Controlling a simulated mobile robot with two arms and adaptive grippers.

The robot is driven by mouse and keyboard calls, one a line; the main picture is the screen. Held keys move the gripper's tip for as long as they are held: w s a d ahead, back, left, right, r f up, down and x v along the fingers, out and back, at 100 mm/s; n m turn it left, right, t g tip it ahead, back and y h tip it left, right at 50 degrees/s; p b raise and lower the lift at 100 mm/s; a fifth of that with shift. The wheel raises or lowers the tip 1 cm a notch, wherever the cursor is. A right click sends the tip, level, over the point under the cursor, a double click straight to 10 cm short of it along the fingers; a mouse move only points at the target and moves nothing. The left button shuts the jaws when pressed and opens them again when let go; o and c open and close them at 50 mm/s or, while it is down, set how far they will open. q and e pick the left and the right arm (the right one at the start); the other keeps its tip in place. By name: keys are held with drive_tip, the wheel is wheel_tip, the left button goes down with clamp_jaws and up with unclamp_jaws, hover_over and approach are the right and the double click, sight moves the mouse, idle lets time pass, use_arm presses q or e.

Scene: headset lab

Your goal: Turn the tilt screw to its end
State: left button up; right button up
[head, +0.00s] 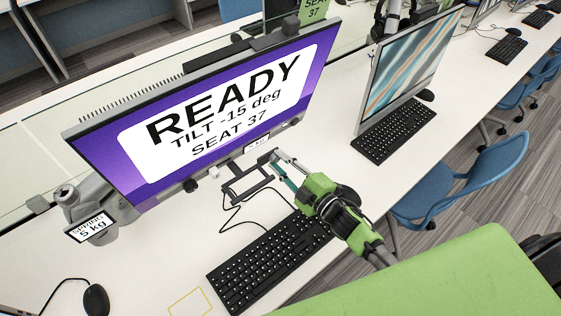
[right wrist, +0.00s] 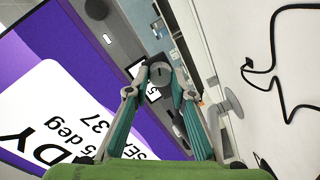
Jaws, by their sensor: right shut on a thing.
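The monitor (head: 130,150) with a purple screen stands on the white desk and reads READY, TILT -15 deg, SEAT 37. My right gripper (head: 275,160) reaches in from the lower right to just under the screen's lower edge. In the right wrist view, its fingertips (right wrist: 160,80) are closed on both sides of a round dark grey knob, which looks like the tilt screw (right wrist: 160,72). In the head view the fingers hide the knob. My left gripper is not in view.
A black keyboard (head: 268,262) lies in front of the monitor. A dark bracket (head: 247,188) and a cable (head: 228,220) are beside my right gripper. A 5 kg spring label (head: 90,227) is at the left. A second monitor (head: 410,70) stands to the right.

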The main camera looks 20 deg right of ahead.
idle(0.4)
drive_tip(key=o, duration=0.8)
drive_tip(key=shift+s, duration=0.1)
drive_tip(key=v, duration=1.2)
